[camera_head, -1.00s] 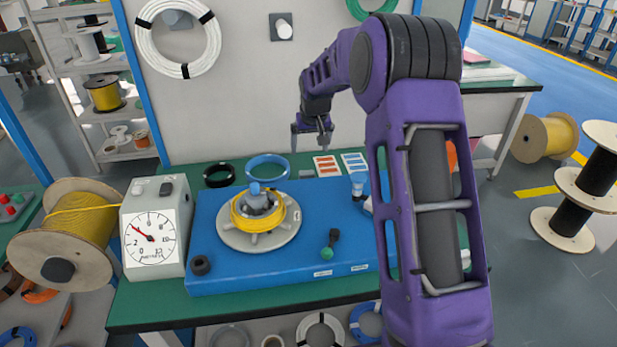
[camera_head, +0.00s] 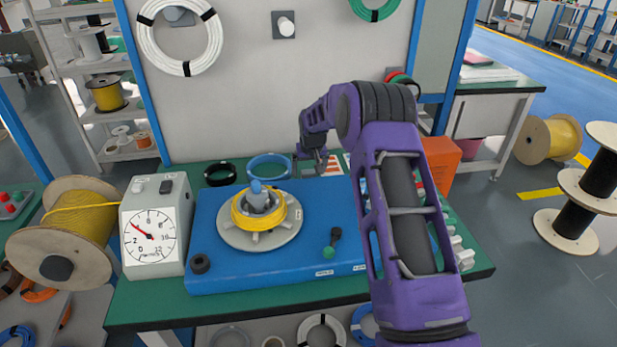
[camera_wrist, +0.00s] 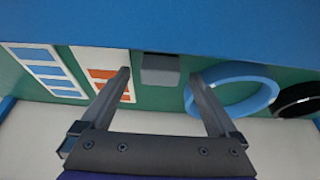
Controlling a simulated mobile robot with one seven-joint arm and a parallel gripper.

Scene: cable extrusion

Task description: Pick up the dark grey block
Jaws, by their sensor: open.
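A grey block (camera_wrist: 161,69) shows in the wrist view on the green bench top, close by the back edge of the blue base. It lies between the blue ring and the sheet with orange labels. My gripper (camera_wrist: 160,76) is open and empty, with one finger on each side of the block in the picture; I cannot tell the remaining height above it. In the head view my gripper (camera_head: 309,166) is low behind the blue base, and it mostly hides the block there.
The blue base (camera_head: 305,255) carries a turntable with a yellow cable coil (camera_head: 243,219). A blue ring (camera_head: 269,160) and a black ring (camera_head: 219,166) lie to the left of my gripper. The orange-label sheet (camera_wrist: 104,72) is on the other side. The back panel (camera_head: 250,90) rises behind.

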